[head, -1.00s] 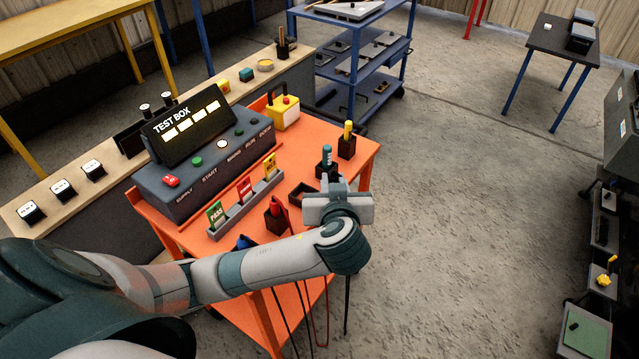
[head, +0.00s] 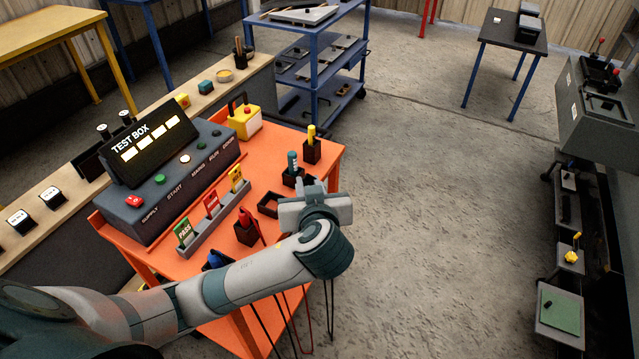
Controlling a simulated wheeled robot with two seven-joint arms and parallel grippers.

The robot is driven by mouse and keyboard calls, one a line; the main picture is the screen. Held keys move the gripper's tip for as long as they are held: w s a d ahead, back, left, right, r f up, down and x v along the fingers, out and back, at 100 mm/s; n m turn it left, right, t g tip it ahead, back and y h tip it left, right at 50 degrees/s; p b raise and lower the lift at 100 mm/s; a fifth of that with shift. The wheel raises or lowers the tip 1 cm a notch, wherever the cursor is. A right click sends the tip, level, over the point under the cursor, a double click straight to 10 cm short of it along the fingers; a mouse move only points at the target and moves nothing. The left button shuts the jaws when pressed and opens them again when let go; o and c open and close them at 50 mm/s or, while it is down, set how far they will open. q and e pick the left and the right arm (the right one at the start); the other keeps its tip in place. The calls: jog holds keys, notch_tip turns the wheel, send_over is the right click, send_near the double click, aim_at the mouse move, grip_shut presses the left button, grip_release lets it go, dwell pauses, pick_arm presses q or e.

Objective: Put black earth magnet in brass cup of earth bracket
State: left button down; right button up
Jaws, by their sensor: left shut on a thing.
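My left gripper (head: 312,188) is over the right edge of the orange test table, beside a small black open holder (head: 270,205). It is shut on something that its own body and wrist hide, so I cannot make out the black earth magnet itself. A thin black lead (head: 331,300) hangs below my left wrist. I cannot pick out the earth bracket or its brass cup for sure. A small yellow part (head: 572,257) stands on a grey plate at the far right, too small to identify. My right gripper is not in view.
The orange table (head: 325,165) bears the test box (head: 145,145), a tag rack (head: 215,220), and red (head: 246,220), teal (head: 292,163) and yellow (head: 311,135) probes in black holders. A blue cart (head: 318,50) stands behind. Grey equipment (head: 590,110) lines the right. Open floor lies between.

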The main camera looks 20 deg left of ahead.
pick_arm(q)
jog(key=w+d+r+m+t+h, duration=0.1)
jog(key=w+r+m+h, duration=0.2)
jog(key=r, duration=0.5)
jog(key=w+d+r+m+t+h, duration=0.1)
jog(key=w+d+r+m+h, duration=0.1)
jog(key=r, duration=0.7)
jog(key=shift+w+d+m+h, duration=0.2)
jog(key=shift+w+m+h, duration=0.45)
jog(key=shift+h, duration=0.35)
